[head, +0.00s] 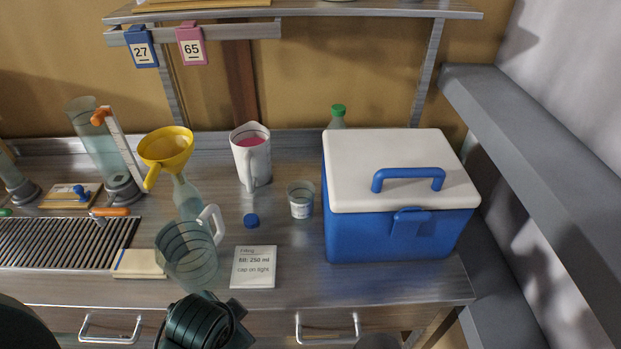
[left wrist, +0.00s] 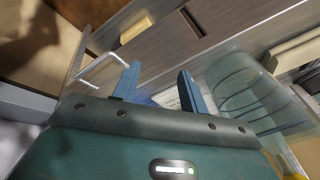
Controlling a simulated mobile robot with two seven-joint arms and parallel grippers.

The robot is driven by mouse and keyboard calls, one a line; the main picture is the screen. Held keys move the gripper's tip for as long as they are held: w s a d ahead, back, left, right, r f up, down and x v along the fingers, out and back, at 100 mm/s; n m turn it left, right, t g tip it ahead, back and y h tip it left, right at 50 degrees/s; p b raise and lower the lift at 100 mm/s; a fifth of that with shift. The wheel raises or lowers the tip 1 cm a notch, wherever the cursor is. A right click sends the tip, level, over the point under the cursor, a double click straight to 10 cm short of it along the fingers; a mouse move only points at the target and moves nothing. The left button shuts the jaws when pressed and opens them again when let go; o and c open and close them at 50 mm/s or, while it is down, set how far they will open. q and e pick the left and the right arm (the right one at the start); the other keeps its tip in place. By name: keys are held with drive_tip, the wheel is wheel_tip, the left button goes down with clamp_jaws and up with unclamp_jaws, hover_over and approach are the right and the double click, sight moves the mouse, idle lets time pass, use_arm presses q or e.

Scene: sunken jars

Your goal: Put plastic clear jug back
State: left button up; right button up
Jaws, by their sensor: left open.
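The clear plastic jug (head: 186,258), greenish with dark graduation rings, stands near the front edge of the bench. A white handle (head: 214,217) shows at its upper right. The jug also shows at the right of the left wrist view (left wrist: 243,92), just beyond one finger. My left gripper (left wrist: 157,86) is open with nothing between its two blue fingers. In the head view its dark green body is just in front of the jug, below the bench edge, and its fingers are hard to make out. The jug is apart from the fingers in the wrist view. My right gripper is not in view.
A text card (head: 254,267) lies right of the jug; a pale block (head: 139,264) and drain grille (head: 62,243) are left. Behind stand a bottle with yellow funnel (head: 166,148), white pitcher (head: 251,160) and small cup (head: 301,200). A blue cooler (head: 398,236) fills the right.

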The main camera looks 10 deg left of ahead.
use_arm(q)
drive_tip(key=w+m+y, duration=0.1)
drive_tip(key=w+m, duration=0.1)
drive_tip(key=w+r+m+y, duration=0.1)
drive_tip(key=w+m+y, duration=0.1)
drive_tip(key=w+m, duration=0.1)
drive_tip(key=w+r+m+y, duration=0.1)
drive_tip(key=w+m+y, duration=0.1)
drive_tip(key=w+m, duration=0.1)
drive_tip(key=shift+d+g, duration=0.2)
drive_tip(key=shift+g, duration=0.2)
drive_tip(key=w+r+m+y, duration=0.4)
drive_tip(key=w+m, duration=0.1)
drive_tip(key=m+t+y, duration=0.2)
drive_tip(key=m+y, duration=0.1)
approach(218, 211)
drive_tip(key=x, duration=0.8)
drive_tip(key=shift+w+a, duration=0.15)
drive_tip(key=shift+a, duration=0.25)
drive_tip(key=shift+w+a+f, duration=0.15)
drive_tip(key=shift+a+f, duration=0.15)
drive_tip(key=shift+a, duration=0.1)
clamp_jaws()
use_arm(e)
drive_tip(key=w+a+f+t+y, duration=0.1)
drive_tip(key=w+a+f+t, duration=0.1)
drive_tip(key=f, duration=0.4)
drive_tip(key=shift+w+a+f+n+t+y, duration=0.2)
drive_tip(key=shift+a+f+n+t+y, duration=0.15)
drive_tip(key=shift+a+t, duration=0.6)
